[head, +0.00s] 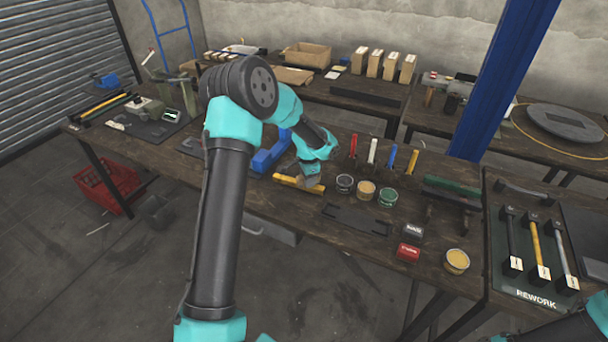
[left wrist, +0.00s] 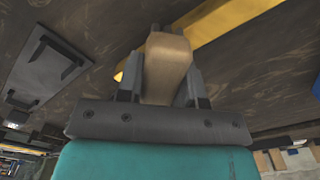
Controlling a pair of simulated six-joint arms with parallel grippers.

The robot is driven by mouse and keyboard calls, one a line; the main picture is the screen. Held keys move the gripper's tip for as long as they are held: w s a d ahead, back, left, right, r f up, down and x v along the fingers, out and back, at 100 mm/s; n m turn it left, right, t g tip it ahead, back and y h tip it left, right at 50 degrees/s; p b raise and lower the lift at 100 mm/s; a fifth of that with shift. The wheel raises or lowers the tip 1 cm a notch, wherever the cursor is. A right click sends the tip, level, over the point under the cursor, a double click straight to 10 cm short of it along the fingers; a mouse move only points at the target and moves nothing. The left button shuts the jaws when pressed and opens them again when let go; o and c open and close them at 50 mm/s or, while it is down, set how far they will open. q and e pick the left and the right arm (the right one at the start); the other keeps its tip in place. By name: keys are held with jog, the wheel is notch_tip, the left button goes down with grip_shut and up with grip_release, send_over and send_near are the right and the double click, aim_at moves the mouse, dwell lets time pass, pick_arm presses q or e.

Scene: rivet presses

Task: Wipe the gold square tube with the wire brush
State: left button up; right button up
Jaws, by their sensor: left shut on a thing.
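In the left wrist view the gold tube (left wrist: 222,27) runs diagonally across the top, just beyond the gripper. My left gripper (head: 311,174) reaches down over the tube's right part. In the left wrist view its fingers (left wrist: 166,72) are shut on a tan wooden piece (left wrist: 165,60), which appears to be the wire brush's handle. The bristles are hidden, so I cannot tell whether they touch the tube. My right gripper is out of view; only part of that arm shows at the lower right.
Three small cans, including a green one (head: 388,197), stand right of the tube. Several coloured-handled tools (head: 372,150) stand behind the cans. A red box (head: 409,252) and a yellow can (head: 456,261) sit near the front edge.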

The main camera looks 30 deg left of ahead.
aim_at(320, 188)
pick_arm(q)
jog(key=shift+d, duration=0.5)
jog(key=shift+w+d, duration=0.25)
jog(key=shift+d, duration=0.7)
jog(key=shift+w+d, duration=0.2)
jog(key=shift+d, duration=0.7)
jog(key=shift+s+a+r, duration=0.1)
jog(key=shift+s+a, duration=0.15)
jog(key=shift+a, duration=0.85)
jog(key=shift+s+a+f, duration=0.1)
jog(key=shift+s+a, duration=0.1)
jog(key=shift+a, duration=0.95)
jog(key=shift+s+a+r, duration=0.1)
jog(key=shift+s+a, duration=0.15)
jog(key=shift+a, duration=0.85)
jog(key=shift+d+r, duration=0.1)
jog(key=shift+r, duration=3.95)
